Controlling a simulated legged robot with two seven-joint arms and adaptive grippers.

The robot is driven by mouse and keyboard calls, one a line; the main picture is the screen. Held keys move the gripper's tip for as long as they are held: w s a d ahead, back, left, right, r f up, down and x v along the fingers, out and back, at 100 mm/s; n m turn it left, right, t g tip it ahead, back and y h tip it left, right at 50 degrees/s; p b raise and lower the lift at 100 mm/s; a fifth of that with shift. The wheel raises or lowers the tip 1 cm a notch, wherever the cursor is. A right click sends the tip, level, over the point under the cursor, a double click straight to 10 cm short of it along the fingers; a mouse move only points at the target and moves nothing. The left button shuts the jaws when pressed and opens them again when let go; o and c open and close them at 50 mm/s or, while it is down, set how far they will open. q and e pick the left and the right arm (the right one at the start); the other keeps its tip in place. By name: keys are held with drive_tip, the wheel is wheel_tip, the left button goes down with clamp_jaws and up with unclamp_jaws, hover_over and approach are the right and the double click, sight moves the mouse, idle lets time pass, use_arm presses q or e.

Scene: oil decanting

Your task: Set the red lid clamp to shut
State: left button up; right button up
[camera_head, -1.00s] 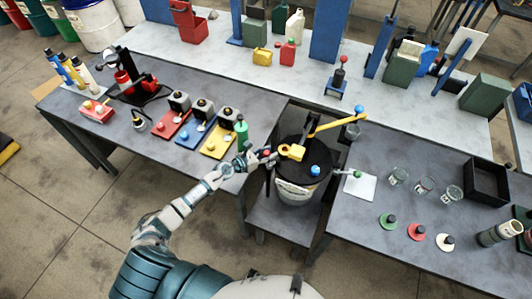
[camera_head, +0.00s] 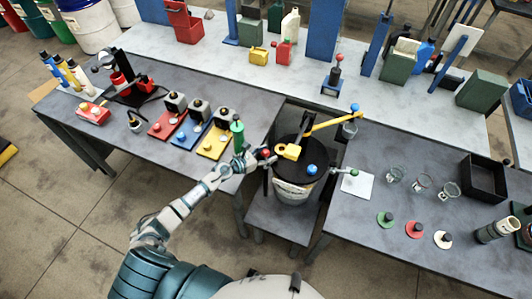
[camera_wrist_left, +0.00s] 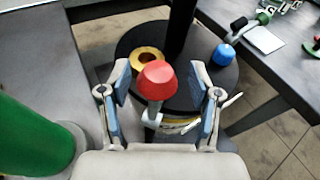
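The black-lidded drum (camera_head: 294,188) stands on a low stand between two grey tables. The red lid clamp (camera_wrist_left: 157,80) has a red knob on a short grey lever at the near side of the lid. In the head view its knob (camera_head: 266,153) is a small red spot at my left gripper (camera_head: 262,157). In the left wrist view my left gripper (camera_wrist_left: 161,86) is open, with one finger on each side of the red knob and visible gaps between. A blue knob (camera_wrist_left: 223,54) sits at the lid's right. My right gripper is out of view.
A yellow-handled lever (camera_head: 335,122) rises behind. A green bottle (camera_head: 237,135) stands close to my left wrist. Glass beakers (camera_head: 420,183) stand on the right table.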

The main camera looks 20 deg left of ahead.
use_arm(q)
drive_tip(key=shift+r, duration=0.15)
drive_tip(key=shift+s+a, duration=0.1)
drive_tip(key=shift+a, duration=0.05)
drive_tip(key=v, duration=1.1)
drive_tip(key=shift+s, duration=0.3)
drive_tip(key=shift+a, duration=0.1)
